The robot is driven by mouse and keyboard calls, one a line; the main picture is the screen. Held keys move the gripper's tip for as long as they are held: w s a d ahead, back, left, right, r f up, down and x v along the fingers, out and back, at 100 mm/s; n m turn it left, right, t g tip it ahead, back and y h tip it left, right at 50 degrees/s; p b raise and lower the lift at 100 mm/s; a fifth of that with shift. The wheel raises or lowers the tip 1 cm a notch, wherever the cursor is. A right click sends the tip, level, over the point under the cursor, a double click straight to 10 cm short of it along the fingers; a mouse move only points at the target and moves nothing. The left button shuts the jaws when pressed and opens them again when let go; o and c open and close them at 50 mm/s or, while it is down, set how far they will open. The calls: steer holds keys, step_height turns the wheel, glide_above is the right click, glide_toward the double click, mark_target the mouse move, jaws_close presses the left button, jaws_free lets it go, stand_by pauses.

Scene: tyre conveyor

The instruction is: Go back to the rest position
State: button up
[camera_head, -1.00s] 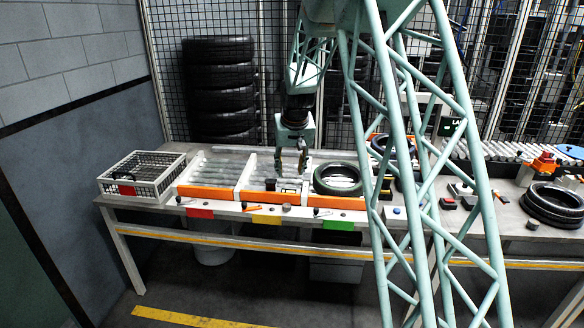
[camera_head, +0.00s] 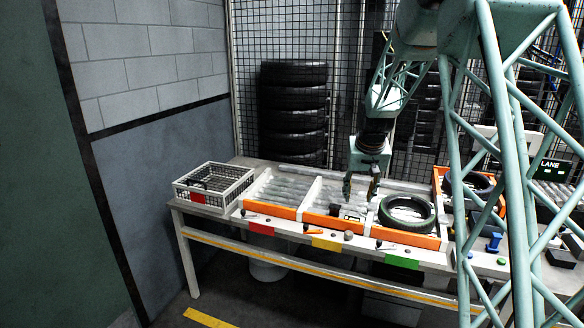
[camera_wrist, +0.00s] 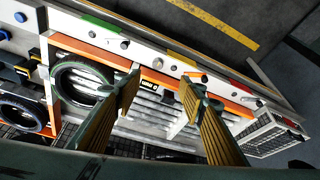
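My gripper (camera_head: 360,187) hangs pointing down above the middle roller lane, left of a black tyre (camera_head: 407,212). In the wrist view my gripper (camera_wrist: 160,88) has its two fingers well apart with nothing held between them. The tyre with a green ring (camera_wrist: 84,80) lies flat in the lane with the green tag and is apart from the fingers. A small dark labelled item (camera_wrist: 148,85) shows beyond the gap between the fingers.
A white wire crate (camera_head: 212,190) stands at the table's left end. Red (camera_head: 260,229), yellow (camera_head: 326,243) and green (camera_head: 402,262) tags mark the lanes. Stacked tyres (camera_head: 293,115) stand behind. A blue-ringed tyre (camera_wrist: 20,115) lies beyond the green lane. A mesh fence closes the back.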

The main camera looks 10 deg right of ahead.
steer(key=s+a+r+b, duration=0.1)
steer(key=s+a+r, duration=0.4)
steer(key=s, duration=0.4)
steer(key=s+a+r+n, duration=0.1)
steer(key=s+a+r, duration=0.4)
steer(key=s, duration=0.4)
steer(key=s+a+r+b, duration=0.1)
steer(key=s+a+r, duration=0.2)
steer(key=s+r, duration=0.5)
steer(key=s+a+f+n+b, duration=0.1)
steer(key=s+a, duration=0.2)
steer(key=s, duration=1.4)
steer(key=s+a+f+n+y+b, duration=0.1)
steer(key=s+a, duration=0.3)
steer(key=s, duration=1.2)
steer(key=shift+s+f, duration=0.35)
steer(key=shift+f, duration=0.1)
steer(key=shift+c, duration=0.9)
